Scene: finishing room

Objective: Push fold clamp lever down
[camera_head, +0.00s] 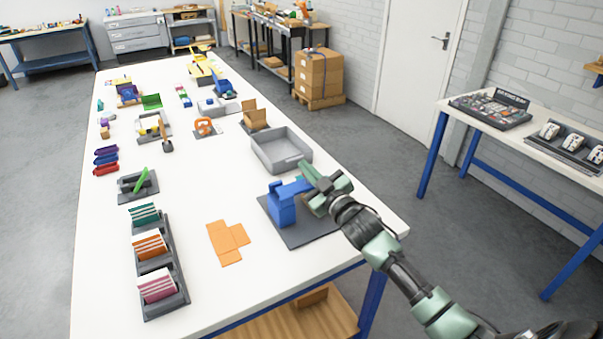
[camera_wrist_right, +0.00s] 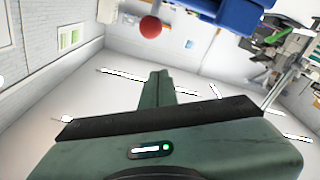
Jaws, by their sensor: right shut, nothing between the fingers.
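A blue clamp (camera_head: 281,208) stands on a dark base plate (camera_head: 305,232) near the table's right front corner. A blue bar (camera_head: 296,187) reaches from its top towards my right gripper. My right gripper (camera_head: 308,172) is shut and empty, beside and above the clamp's right end. I cannot tell whether it touches the bar. In the right wrist view its shut fingers (camera_wrist_right: 160,85) point away from the camera. A blue part (camera_wrist_right: 232,14) and a red ball (camera_wrist_right: 150,26) show at the top there; the lever's exact position is unclear. My left gripper is not in view.
A grey tray (camera_head: 268,151) sits just behind the clamp. A flat orange cut-out (camera_head: 228,240) lies to its left, and a rack of cards (camera_head: 180,298) stands at the front left. White table is clear between them. A second bench (camera_head: 482,130) stands at the right.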

